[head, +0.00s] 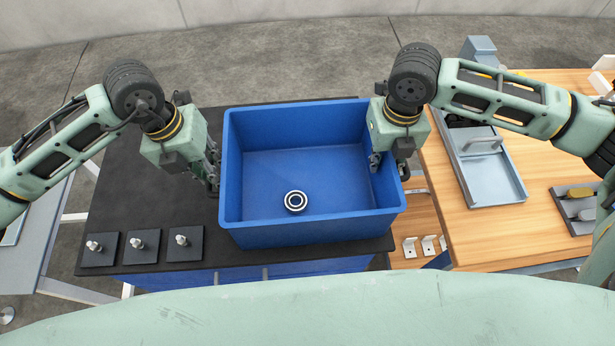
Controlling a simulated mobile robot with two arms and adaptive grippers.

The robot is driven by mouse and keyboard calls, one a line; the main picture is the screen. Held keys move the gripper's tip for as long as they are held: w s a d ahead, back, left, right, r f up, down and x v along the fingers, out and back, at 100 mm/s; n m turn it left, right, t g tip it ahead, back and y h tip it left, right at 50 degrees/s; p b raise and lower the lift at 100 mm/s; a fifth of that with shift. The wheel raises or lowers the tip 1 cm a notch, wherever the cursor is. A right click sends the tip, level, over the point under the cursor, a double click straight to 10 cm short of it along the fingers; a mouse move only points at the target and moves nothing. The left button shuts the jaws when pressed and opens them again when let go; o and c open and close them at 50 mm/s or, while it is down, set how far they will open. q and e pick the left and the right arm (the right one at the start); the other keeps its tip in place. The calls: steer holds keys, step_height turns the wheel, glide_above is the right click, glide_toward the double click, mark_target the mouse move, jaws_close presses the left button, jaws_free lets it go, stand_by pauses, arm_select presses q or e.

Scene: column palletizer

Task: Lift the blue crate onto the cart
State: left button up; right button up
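The blue crate (310,230) is an open box standing upright on a black top (150,205). It holds one bearing-like ring (295,201) on its floor. My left gripper (213,168) is beside the crate's left wall, with its fingers low against or close to the outer side; their gap is hard to see. My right gripper (389,168) is at the right wall, with one finger inside the crate and one outside. I cannot tell whether either gripper presses on the wall. I cannot tell for sure which surface is the cart.
Several small dark plates with pegs (142,246) lie at the front left of the black top. A grey surface (40,235) stands at the far left.

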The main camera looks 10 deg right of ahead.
arm_select(q)
steer(key=shift+f, duration=0.2)
steer(key=shift+c, duration=0.2)
jaws_close()
steer(key=shift+r, duration=0.1)
stand_by(0.3)
